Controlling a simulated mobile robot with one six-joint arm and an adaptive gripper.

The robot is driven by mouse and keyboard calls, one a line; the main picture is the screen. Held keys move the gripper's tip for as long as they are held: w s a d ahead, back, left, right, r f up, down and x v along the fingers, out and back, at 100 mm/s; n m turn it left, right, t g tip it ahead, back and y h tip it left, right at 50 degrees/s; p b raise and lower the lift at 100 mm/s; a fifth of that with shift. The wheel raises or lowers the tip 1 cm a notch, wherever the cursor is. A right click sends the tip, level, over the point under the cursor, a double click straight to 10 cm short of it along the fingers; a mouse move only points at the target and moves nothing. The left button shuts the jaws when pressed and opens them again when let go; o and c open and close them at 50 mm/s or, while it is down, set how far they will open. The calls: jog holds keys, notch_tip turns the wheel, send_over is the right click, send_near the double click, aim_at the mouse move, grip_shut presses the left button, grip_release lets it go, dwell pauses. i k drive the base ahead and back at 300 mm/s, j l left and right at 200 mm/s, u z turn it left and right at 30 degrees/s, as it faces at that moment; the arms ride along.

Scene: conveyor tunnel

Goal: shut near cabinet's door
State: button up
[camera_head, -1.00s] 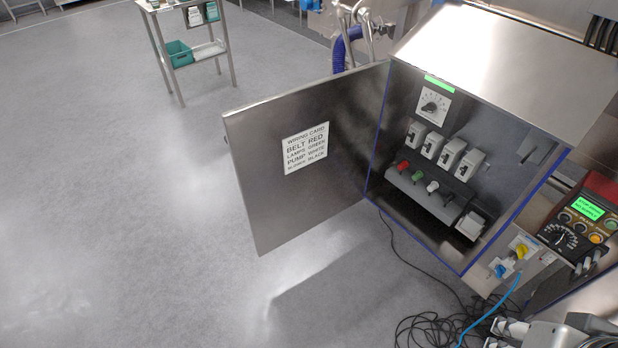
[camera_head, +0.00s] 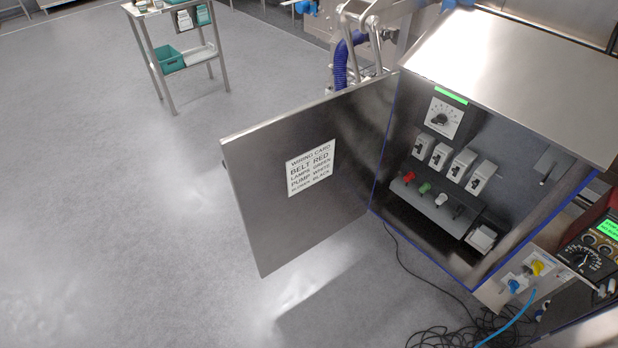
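The near cabinet (camera_head: 520,70) is a steel box with a sloped top at the right. Its door (camera_head: 255,205) stands wide open to the left, hinged at the cabinet's left edge. A wiring card (camera_head: 311,168) is fixed on the door's inner face. Inside the cabinet are a rotary dial (camera_head: 443,118), several grey switches (camera_head: 460,164) and a row of coloured plugs (camera_head: 425,188). My gripper does not show in this view. Nothing visible touches the door.
Black cables (camera_head: 445,335) lie on the floor below the cabinet. A panel with blue and yellow connectors (camera_head: 526,276) and a tester with a green screen (camera_head: 592,246) are at the right. A steel cart (camera_head: 170,50) stands at the back. Floor left of the door is clear.

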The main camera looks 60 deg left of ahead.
aim_at(279, 228)
jog(key=k+j, duration=0.1)
jog(key=j, duration=0.45)
jog(key=k+j, duration=0.1)
jog(key=j, duration=1.05)
jog(key=k+j, duration=0.15)
jog(key=j, duration=0.4)
jog(key=k+j, duration=0.1)
jog(key=j, duration=0.5)
jog(key=k+j, duration=0.1)
jog(key=j, duration=0.45)
jog(key=k+j, duration=0.1)
jog(key=j, duration=0.45)
jog(key=k+j, duration=0.15)
jog(key=k, duration=0.45)
jog(key=k+j+z, duration=0.1)
jog(key=k, duration=0.45)
